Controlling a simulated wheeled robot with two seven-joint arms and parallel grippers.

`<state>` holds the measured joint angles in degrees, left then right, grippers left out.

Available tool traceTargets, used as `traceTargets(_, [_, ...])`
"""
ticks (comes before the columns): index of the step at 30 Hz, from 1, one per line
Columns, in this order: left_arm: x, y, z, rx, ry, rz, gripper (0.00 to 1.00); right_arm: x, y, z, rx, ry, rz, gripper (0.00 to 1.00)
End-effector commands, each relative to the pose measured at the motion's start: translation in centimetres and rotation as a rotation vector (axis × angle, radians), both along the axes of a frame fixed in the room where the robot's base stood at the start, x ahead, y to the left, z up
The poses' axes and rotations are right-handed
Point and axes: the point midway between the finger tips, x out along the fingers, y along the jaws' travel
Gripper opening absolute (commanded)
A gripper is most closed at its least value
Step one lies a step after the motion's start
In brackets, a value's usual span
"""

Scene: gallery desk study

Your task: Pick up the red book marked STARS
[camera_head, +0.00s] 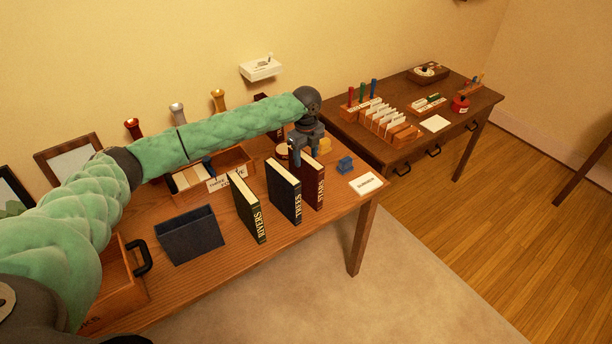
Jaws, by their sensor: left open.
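The red book marked STARS (315,187) stands upright on the near wooden desk, its spine facing me. It is the rightmost of three standing books. My left gripper (305,155) is open, pointing down at the top rear of the red book. Its fingers hide part of the book's top edge; I cannot tell whether they touch it. The dark blue book marked TREES (290,200) stands just left of it, with a small gap. My right gripper is not in view.
A dark open bin (190,238) stands left of the books. A small blue object (345,164) and a white card (366,183) lie to the right. A wooden box (235,160) sits behind. A second desk (460,120) stands at the back right.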

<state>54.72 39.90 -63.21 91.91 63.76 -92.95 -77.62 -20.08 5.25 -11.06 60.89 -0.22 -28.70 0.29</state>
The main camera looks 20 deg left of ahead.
Motion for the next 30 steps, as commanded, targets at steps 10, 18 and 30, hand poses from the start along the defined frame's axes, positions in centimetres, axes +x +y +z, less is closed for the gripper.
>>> traceTargets(10, [0.0, 0.0, -2.2, 0.001, 0.001, 0.0, 0.53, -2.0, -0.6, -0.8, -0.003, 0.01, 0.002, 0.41])
traceTargets(18, [0.0, 0.0, -2.2, 0.0, 0.0, 0.0, 0.29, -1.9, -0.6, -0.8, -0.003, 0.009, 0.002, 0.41])
traceTargets(30, [0.0, 0.0, -2.1, 0.0, -0.001, 0.0, 0.0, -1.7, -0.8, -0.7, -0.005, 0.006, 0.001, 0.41])
